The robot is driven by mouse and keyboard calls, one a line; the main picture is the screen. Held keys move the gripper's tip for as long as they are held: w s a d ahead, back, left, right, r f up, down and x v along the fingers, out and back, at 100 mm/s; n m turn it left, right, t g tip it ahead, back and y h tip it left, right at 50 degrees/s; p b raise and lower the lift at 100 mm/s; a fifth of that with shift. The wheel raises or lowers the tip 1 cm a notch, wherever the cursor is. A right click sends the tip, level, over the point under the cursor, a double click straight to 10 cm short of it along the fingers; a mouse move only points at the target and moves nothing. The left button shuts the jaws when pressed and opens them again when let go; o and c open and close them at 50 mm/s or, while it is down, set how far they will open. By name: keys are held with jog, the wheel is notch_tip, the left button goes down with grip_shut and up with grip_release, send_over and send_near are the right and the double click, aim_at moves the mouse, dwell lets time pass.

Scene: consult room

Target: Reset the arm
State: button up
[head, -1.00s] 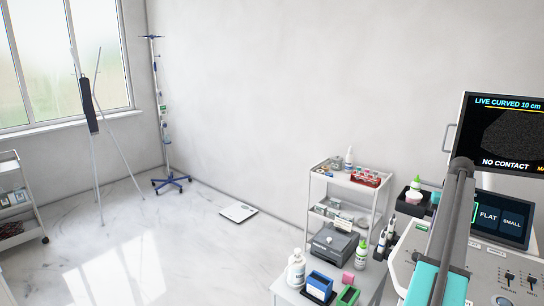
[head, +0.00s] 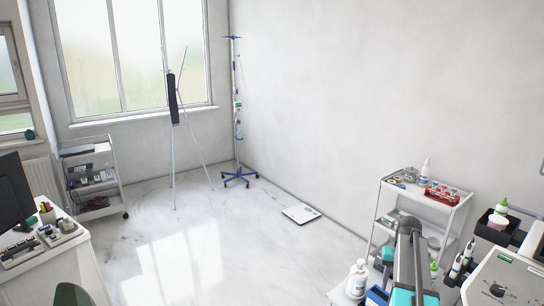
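My arm shows in the head view at the lower right as a grey link with teal parts, reaching up in front of the white trolley. My gripper cannot be made out, so whether it holds anything cannot be told. The arm covers part of the trolley and of the low cabinet top beside it.
A white trolley (head: 437,193) with bottles and a red rack stands at the right, beside a console (head: 505,284). A flat scale (head: 301,214) lies on the floor. An IV stand (head: 237,120), a left cart (head: 107,150) and a desk (head: 75,240) stand further left. The middle floor is clear.

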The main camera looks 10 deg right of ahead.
jog(key=w+a+f+n, duration=0.15)
jog(key=a+f, duration=0.35)
jog(key=a, duration=0.7)
jog(key=w+a+f+n, duration=0.15)
jog(key=a+f, duration=0.25)
jog(key=a, duration=0.7)
jog(key=s+a+f+n, duration=0.1)
jog(key=s+a+f, duration=0.15)
jog(key=a, duration=0.45)
jog(key=s+a+f+n, duration=0.1)
jog(key=s+a+f, duration=0.15)
jog(key=a, duration=0.45)
jog(key=s+a+f+n, duration=0.1)
jog(key=s+a+f, duration=0.15)
jog(key=a, duration=0.45)
jog(key=s+f+g+p, duration=0.1)
jog(key=s+f+p, duration=0.1)
jog(key=s, duration=0.6)
jog(key=s+f+g+p, duration=0.2)
jog(key=s+f, duration=0.3)
jog(key=s, duration=0.4)
jog(key=s+f+g+p, duration=0.2)
jog(key=s+f, duration=0.2)
jog(key=s, duration=0.4)
jog(key=shift+s+a+f, duration=0.2)
jog(key=shift+s+f, duration=0.05)
jog(key=shift+s, duration=0.1)
jog(key=shift+f, duration=0.1)
